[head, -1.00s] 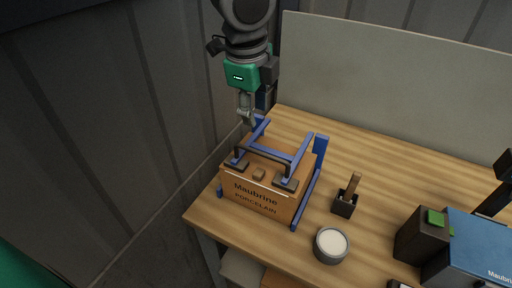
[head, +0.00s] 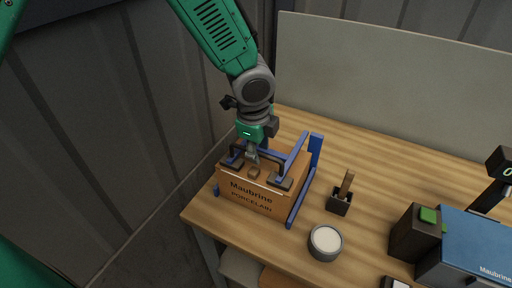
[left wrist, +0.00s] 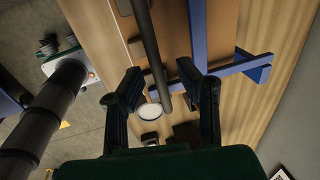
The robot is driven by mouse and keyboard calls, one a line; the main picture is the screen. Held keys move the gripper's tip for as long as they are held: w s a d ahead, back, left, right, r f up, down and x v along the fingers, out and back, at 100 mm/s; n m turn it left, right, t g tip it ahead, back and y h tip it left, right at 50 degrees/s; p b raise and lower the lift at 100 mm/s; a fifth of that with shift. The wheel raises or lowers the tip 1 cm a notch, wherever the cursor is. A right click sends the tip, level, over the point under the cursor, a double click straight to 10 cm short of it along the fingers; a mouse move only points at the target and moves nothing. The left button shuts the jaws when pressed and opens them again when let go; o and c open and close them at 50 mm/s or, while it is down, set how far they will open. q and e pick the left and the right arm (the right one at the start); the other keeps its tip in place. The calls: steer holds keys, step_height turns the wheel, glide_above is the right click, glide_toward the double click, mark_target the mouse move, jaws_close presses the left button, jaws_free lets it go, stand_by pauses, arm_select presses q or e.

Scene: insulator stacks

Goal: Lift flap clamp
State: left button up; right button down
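The flap clamp is a blue frame (head: 297,152) with a dark bar handle and dark pads, lying across the top of a brown box (head: 250,196) marked "Maubrine Porcelain". My left gripper (head: 252,160) points down over the box top, close to the dark bar handle (left wrist: 150,45). In the left wrist view the two fingers (left wrist: 160,80) are apart, and the bar runs between them. I cannot tell whether a finger touches the bar. Blue clamp arms (left wrist: 235,66) show to the right there. My right gripper is not in view.
The box stands at the left end of a wooden table (head: 360,150). To its right are a small black holder (head: 340,203) with a wooden-handled tool, a round grey pot (head: 325,243) and a blue machine (head: 470,245). A pale panel (head: 390,80) stands behind.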

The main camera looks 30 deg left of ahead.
arm_select(q)
steer(key=shift+d, duration=0.3)
steer(key=shift+c, duration=0.8)
steer(key=shift+d+r, duration=0.1)
steer(key=shift+d, duration=0.05)
jaws_close()
steer(key=shift+s+a, duration=0.25)
steer(key=shift+a, duration=0.75)
steer(key=shift+s+a+f, duration=0.1)
steer(key=shift+a+f, duration=0.1)
steer(key=shift+a, duration=0.3)
steer(key=shift+w+d+r, duration=0.2)
steer(key=shift+w+d, duration=0.05)
steer(key=shift+d, duration=0.15)
steer(key=shift+r, duration=0.1)
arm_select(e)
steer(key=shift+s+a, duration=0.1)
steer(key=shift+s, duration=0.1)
arm_select(q)
steer(key=shift+w+g, duration=0.1)
steer(key=shift+g, duration=0.2)
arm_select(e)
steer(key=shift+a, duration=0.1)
